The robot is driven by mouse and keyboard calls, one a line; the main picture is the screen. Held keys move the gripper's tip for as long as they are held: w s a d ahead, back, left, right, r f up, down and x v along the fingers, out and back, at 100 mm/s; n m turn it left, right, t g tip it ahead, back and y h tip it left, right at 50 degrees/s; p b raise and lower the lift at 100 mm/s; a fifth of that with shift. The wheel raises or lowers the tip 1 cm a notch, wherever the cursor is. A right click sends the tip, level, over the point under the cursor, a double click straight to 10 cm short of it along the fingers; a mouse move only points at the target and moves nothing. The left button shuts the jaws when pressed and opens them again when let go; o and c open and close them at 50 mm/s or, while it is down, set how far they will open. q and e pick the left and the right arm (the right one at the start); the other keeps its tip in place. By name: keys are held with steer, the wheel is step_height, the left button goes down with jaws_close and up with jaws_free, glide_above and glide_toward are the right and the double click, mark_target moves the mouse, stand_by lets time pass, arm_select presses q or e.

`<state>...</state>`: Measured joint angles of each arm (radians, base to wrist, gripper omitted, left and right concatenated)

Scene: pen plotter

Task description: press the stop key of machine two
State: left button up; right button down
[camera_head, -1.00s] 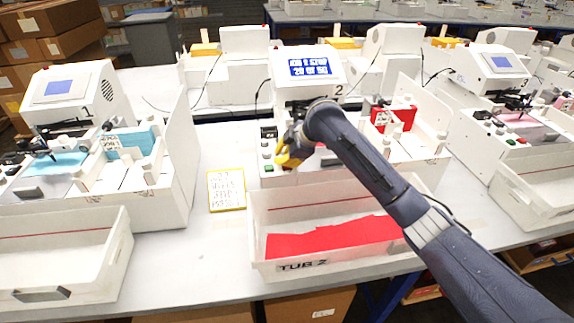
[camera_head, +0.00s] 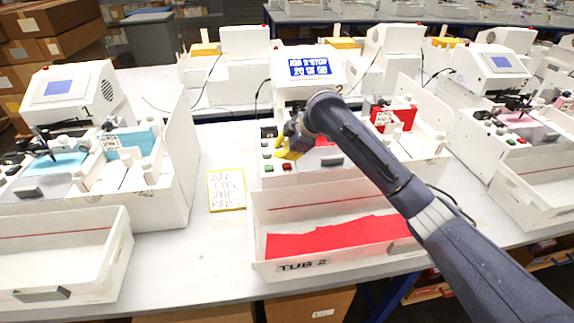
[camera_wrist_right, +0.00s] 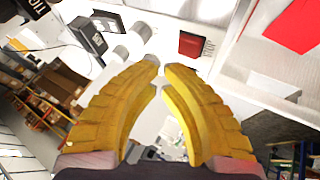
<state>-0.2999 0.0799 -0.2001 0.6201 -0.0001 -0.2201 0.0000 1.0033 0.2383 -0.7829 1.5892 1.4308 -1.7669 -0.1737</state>
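Machine two (camera_head: 303,90) is the white machine in the middle, with a lit blue and white screen (camera_head: 310,67). Small dark, red and green keys (camera_head: 268,168) line its front left. My right gripper (camera_head: 281,155), with yellow fingers, is above that key area and partly covers it. In the right wrist view, the fingertips (camera_wrist_right: 161,66) nearly meet, with nothing held between them. My left gripper is out of view.
Tub 2 (camera_head: 262,240), holding red sheets (camera_head: 335,236), stands before the machine. A yellow-edged note (camera_head: 226,190) lies left of it. Similar machines stand left (camera_head: 68,95) and right (camera_head: 497,72).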

steer(key=shift+r, duration=2.15)
